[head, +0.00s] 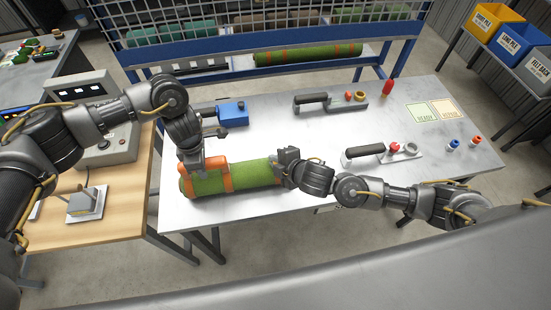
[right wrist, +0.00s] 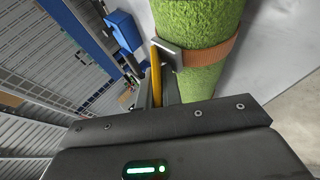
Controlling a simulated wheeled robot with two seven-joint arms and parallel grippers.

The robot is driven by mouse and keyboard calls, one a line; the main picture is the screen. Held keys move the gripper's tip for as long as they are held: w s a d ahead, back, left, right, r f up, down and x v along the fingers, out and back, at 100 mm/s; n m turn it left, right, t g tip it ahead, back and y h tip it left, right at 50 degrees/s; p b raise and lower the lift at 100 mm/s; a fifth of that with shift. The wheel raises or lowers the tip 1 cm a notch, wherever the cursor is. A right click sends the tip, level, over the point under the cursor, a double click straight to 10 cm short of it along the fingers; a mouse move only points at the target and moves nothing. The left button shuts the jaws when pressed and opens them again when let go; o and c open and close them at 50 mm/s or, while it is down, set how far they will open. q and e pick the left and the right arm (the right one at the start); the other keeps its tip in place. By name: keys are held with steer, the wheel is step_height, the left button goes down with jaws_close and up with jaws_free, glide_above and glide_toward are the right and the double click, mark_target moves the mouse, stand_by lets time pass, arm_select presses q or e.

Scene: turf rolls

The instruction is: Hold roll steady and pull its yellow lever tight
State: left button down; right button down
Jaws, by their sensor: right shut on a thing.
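A green turf roll (head: 252,172) with orange straps lies on the grey metal table (head: 330,200). My left gripper (head: 191,162) is at the roll's left end, beside the orange strap (head: 217,178); whether its jaws are open or closed does not show clearly. My right gripper (head: 284,161) is at the roll's right end. In the right wrist view, the yellow lever (right wrist: 156,72) stands between my right fingers, which are shut on it, beside a metal buckle (right wrist: 166,51) on an orange strap (right wrist: 205,54). The lever is hidden in the head view.
A blue tool (head: 232,113) lies behind the roll. Two black-handled tools, a rear one (head: 320,103) and a front one (head: 365,152), lie to the right. Two cards, READY (head: 422,113) and REPAIR (head: 447,110), lie far right.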

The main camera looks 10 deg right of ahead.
steer(key=shift+s+a+f+t, duration=0.15)
steer(key=shift+s+a+t, duration=0.05)
steer(key=shift+s+t, duration=0.1)
stand_by(0.4)
steer(key=c, duration=1.6)
jaws_free()
steer(key=shift+d, duration=0.1)
steer(key=shift+o, duration=0.2)
steer(key=shift+w+d, duration=0.1)
steer(key=shift+d+f, duration=0.1)
steer(key=shift+d, duration=0.05)
steer(key=shift+w, duration=0.15)
